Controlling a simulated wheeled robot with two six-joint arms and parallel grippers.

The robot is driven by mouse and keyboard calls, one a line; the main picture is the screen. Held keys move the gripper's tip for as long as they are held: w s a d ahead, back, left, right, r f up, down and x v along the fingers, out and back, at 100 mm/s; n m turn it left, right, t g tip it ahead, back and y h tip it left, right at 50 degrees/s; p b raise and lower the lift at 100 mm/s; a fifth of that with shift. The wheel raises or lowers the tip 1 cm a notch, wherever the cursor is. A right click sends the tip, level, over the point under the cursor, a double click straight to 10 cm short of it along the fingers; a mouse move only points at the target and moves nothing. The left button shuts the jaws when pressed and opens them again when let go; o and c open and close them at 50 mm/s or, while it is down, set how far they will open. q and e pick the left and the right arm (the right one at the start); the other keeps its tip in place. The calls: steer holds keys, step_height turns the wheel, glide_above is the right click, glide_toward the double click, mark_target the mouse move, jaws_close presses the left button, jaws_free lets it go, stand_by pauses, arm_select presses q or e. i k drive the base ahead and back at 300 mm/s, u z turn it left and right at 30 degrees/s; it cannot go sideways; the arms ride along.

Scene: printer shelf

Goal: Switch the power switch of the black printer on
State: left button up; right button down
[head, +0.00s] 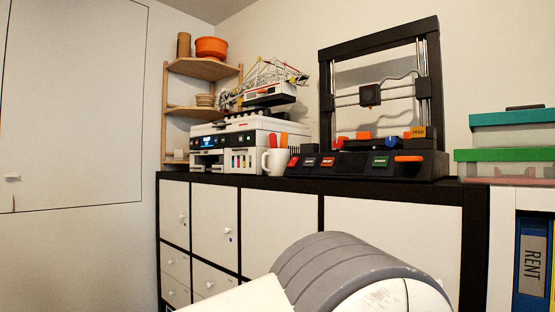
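The black printer (436,110) stands on top of the black-framed cabinet, right of centre, with a tall square frame and metal rods. Its sloping front panel (345,168) carries a red control at the left end, small dark and red labelled keys, a green key and an orange piece (408,159) at the right. I cannot tell for sure which of these is the power switch, nor its position. Neither of my grippers is in view. A grey and white rounded link of mine fills the bottom centre, below the cabinet top.
A white mug (275,162) with orange-handled items stands just left of the black printer. A white printer (235,142) with a model crane above it is farther left. Lidded boxes (511,137) stand at the right. A wooden corner shelf (204,112) is behind.

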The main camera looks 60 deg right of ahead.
mark_target(293, 164)
steer(key=z, duration=0.4)
steer(key=i, duration=0.6)
steer(key=z, duration=0.95)
steer(key=i, duration=0.35)
steer(key=z, duration=0.4)
